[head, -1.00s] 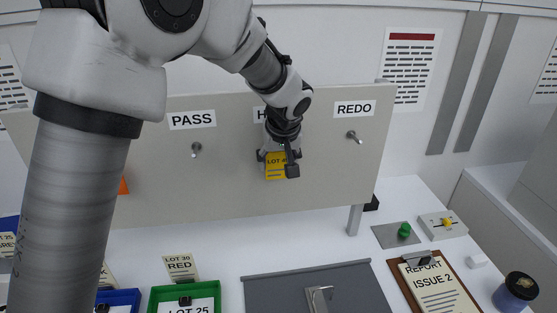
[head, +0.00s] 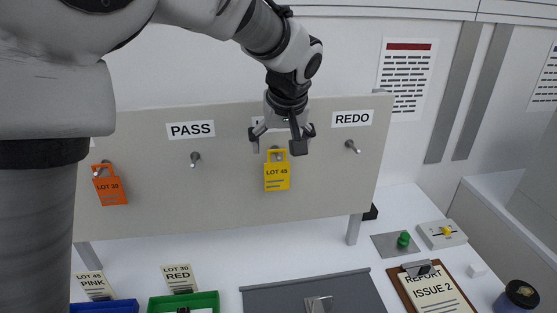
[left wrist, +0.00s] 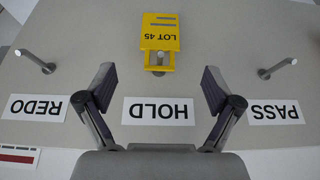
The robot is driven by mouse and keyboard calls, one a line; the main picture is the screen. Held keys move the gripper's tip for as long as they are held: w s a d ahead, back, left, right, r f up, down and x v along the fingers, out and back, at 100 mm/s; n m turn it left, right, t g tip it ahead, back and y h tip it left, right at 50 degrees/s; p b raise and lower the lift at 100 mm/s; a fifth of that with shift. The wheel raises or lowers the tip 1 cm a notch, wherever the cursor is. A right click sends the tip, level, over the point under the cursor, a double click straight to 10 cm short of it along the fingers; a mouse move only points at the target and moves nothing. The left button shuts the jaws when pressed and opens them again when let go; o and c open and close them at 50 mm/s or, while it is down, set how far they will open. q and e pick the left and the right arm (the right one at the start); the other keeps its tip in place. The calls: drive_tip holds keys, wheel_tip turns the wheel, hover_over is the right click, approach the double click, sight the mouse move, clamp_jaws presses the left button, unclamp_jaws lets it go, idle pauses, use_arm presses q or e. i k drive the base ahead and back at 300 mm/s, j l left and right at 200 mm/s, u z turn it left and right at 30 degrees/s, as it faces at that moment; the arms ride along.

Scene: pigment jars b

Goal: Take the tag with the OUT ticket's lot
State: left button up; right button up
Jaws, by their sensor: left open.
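A yellow LOT 45 tag (head: 276,178) hangs on the HOLD peg of the grey board (head: 235,210). It also shows upside down in the left wrist view (left wrist: 160,32). My left gripper (head: 281,140) is open and empty, just above the tag and over the HOLD label (left wrist: 158,111). In the left wrist view its fingers stand wide apart, clear of the tag on either side. An orange LOT tag (head: 110,186), its number hard to read, hangs at the board's left. No ticket marked OUT can be read. My right gripper is not in view.
The PASS peg (head: 196,159) and REDO peg (head: 351,146) are bare. Below stand a green tray (head: 211,298) and a blue tray (head: 118,306) with lot cards behind. A clipboard (head: 438,296), a grey panel (head: 345,283) and a dark jar (head: 517,296) are at the front.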

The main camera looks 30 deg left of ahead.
sight(110, 190)
drive_tip(key=k+l, duration=0.8)
drive_tip(key=l, duration=0.15)
